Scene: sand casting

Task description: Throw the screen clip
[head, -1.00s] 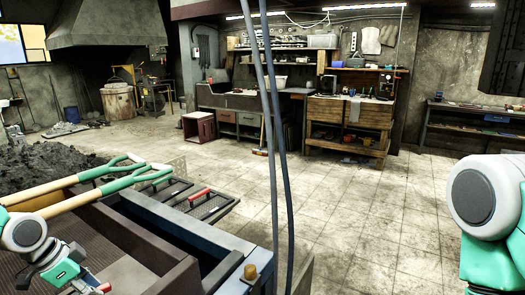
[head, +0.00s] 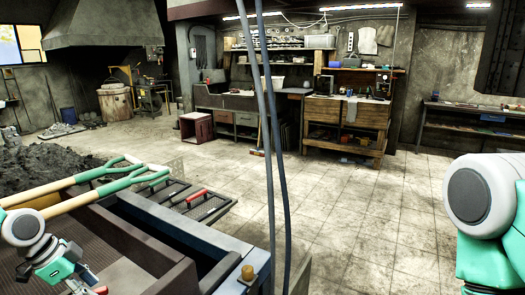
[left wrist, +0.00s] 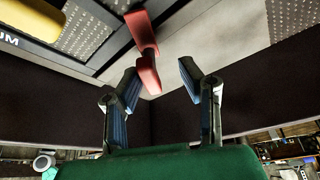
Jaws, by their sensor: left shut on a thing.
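My left gripper (head: 88,286) is at the lower left of the head view, low over the bin, its tips cut by the picture edge. The clip's lower red part lies close to the left finger. Its other end reaches up to a pale edge beside a perforated panel. My right arm shows at the right edge of the head view, but its gripper is out of the picture.
Wooden-handled shovels with green grips (head: 120,182) lie across the bin's edge (head: 160,240). Mesh screens with a red handle (head: 196,195) lie beyond. Two dark hoses (head: 274,140) hang in front. The tiled floor (head: 360,210) is clear toward the wooden workbench (head: 345,125).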

